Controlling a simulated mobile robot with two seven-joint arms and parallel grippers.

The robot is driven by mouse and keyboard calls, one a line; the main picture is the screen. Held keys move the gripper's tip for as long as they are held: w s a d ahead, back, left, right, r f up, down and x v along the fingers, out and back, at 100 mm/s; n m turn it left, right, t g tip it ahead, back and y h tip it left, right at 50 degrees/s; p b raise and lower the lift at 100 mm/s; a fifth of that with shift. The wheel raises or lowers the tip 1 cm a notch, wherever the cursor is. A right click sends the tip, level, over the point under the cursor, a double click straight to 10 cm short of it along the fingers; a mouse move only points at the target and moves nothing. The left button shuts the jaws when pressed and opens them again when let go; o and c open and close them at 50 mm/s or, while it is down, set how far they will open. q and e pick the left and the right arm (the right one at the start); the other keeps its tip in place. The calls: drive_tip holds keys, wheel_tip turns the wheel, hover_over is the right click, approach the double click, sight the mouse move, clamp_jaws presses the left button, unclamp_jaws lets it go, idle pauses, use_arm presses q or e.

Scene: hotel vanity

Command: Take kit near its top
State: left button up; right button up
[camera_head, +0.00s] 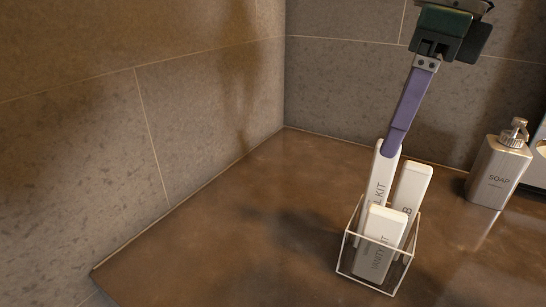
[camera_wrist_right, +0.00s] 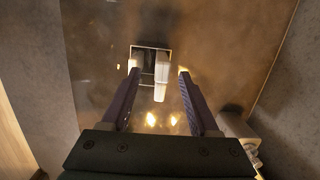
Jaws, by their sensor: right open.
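A clear holder (camera_head: 340,258) stands on the counter with three white upright boxes in it. The front box reads "VANITY KIT" (camera_head: 374,255). A box behind it on the left ends in "L KIT" (camera_head: 378,185), its first letters hidden. A third box on the right shows a "B" (camera_head: 413,190). My right gripper (camera_head: 393,148) points down from the upper right, its purple fingertips at the top of the "L KIT" box. In the right wrist view its fingers (camera_wrist_right: 157,70) are apart, with the holder (camera_wrist_right: 135,47) and boxes showing between and beyond them; contact cannot be told. My left gripper is out of view.
A soap bottle with a pump (camera_head: 497,172) stands on the counter to the right, near the back wall. A pale object (camera_head: 540,160) is cut off at the right edge. The brown counter (camera_head: 240,235) is clear left of the holder. Tiled walls close the back and left.

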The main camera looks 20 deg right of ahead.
sight(382, 174)
wheel_tip(382, 174, down, 2)
drive_tip(key=shift+s+f, duration=0.1)
drive_tip(key=shift+s, duration=0.05)
drive_tip(key=shift+w+f+p, duration=0.25)
drive_tip(key=shift+f, duration=1.15)
drive_tip(key=shift+w+f+p, duration=0.2)
drive_tip(key=shift+f, duration=1.15)
clamp_jaws()
